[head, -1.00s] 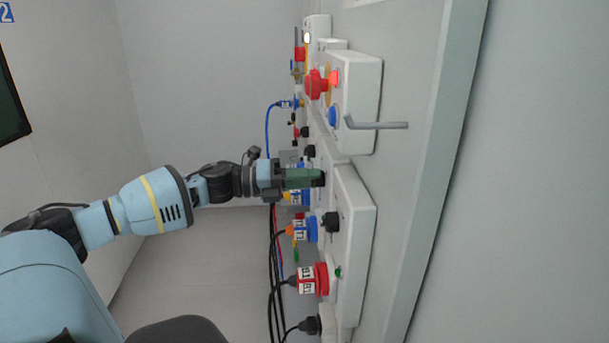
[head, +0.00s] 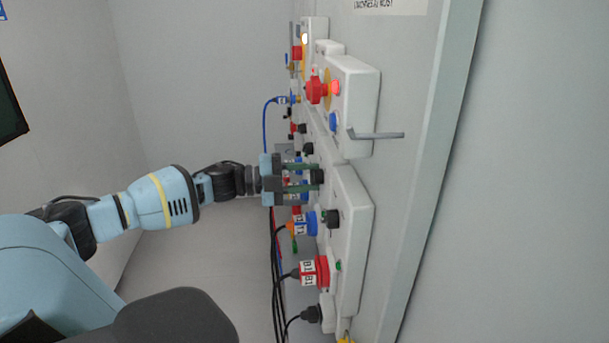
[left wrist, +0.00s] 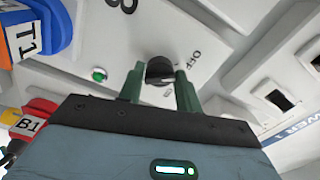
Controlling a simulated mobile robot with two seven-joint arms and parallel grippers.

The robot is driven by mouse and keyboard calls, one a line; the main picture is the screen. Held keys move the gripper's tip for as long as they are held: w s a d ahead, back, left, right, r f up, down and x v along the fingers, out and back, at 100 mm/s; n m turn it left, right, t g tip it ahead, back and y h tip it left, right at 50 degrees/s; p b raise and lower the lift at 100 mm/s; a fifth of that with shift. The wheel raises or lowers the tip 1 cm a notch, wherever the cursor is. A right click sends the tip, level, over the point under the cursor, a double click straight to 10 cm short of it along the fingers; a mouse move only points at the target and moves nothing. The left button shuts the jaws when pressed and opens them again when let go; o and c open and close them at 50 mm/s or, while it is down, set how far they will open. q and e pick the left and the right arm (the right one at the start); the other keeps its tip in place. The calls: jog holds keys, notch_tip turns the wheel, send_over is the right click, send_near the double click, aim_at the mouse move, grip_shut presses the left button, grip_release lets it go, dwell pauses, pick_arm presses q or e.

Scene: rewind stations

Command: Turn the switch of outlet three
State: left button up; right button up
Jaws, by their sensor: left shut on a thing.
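A white outlet panel (head: 347,245) on the wall carries several black rotary switches. My left gripper (head: 309,178) has its two green fingers on either side of one black switch knob (head: 317,176) and is shut on it. In the left wrist view the knob (left wrist: 159,70) sits between the fingertips (left wrist: 160,80), with an "off" mark beside it. A green light (left wrist: 99,74) is on the panel left of the knob. My right gripper is not in view.
Below are another black switch (head: 332,219), a blue plug (head: 310,223) and a red plug (head: 320,271) with hanging cables. Open floor lies to the left.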

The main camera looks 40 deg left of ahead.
pick_arm(q)
jog(key=shift+n, duration=1.1)
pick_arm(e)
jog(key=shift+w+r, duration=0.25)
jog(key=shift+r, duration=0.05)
pick_arm(q)
jog(key=o, duration=0.9)
jog(key=shift+o, duration=0.2)
jog(key=p+v, duration=0.3)
jog(key=v, duration=0.4)
jog(key=shift+s+a, duration=0.25)
jog(key=shift+s, duration=0.1)
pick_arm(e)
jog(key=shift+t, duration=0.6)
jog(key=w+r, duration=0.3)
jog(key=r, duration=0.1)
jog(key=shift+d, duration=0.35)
